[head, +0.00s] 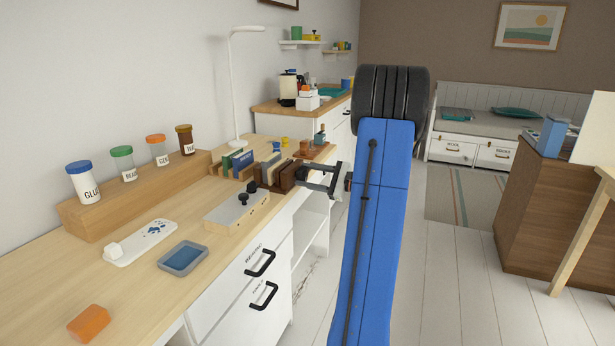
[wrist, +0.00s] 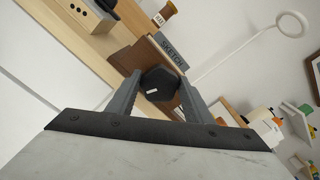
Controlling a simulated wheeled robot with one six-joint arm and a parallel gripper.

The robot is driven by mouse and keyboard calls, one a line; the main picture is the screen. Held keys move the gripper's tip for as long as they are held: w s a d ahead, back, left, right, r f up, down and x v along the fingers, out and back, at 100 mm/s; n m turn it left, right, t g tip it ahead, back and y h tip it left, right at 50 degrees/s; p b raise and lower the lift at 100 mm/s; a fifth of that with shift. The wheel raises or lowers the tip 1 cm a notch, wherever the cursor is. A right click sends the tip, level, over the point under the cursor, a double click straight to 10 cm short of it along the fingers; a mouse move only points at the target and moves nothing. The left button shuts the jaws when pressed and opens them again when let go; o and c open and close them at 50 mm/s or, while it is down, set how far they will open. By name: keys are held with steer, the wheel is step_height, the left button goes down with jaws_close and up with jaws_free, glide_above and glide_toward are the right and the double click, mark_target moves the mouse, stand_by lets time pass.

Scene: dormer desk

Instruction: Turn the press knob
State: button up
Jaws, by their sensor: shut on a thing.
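The press knob (wrist: 159,84) is a dark, faceted knob with a small white mark, in the middle of the wrist view. My gripper (wrist: 160,90) has one finger on each side of it and is shut on it. The brown wooden press (wrist: 141,62) stands behind the knob, with a grey book marked SKETCH (wrist: 174,52) beside it. In the head view the press (head: 286,180) is at the right edge of the desk, and my gripper (head: 308,179) reaches it from the right. The knob cannot be made out there.
On the desk (head: 150,215) are a light box with black knobs (head: 236,212), a blue-grey tray (head: 183,258), an orange block (head: 89,323) and a wooden riser (head: 135,197) with several jars. A white lamp (head: 234,90) stands behind.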

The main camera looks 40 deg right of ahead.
steer(key=n, duration=0.7)
steer(key=shift+s+a+f, duration=0.1)
steer(key=shift+a+f, duration=0.05)
steer(key=shift+f, duration=0.15)
steer(key=n, duration=0.4)
steer(key=shift+f, duration=0.1)
steer(key=n, duration=0.4)
steer(key=shift+f+n, duration=0.15)
steer(key=shift+n, duration=0.15)
steer(key=n, duration=0.3)
steer(key=shift+n, duration=0.3)
steer(key=n, duration=0.3)
steer(key=shift+f+n, duration=0.1)
steer(key=shift+n, duration=0.2)
steer(key=n, duration=0.3)
steer(key=shift+d+n, duration=0.25)
steer(key=shift+n, duration=0.05)
steer(key=shift+d+n, duration=0.1)
steer(key=shift+n, duration=1.8)
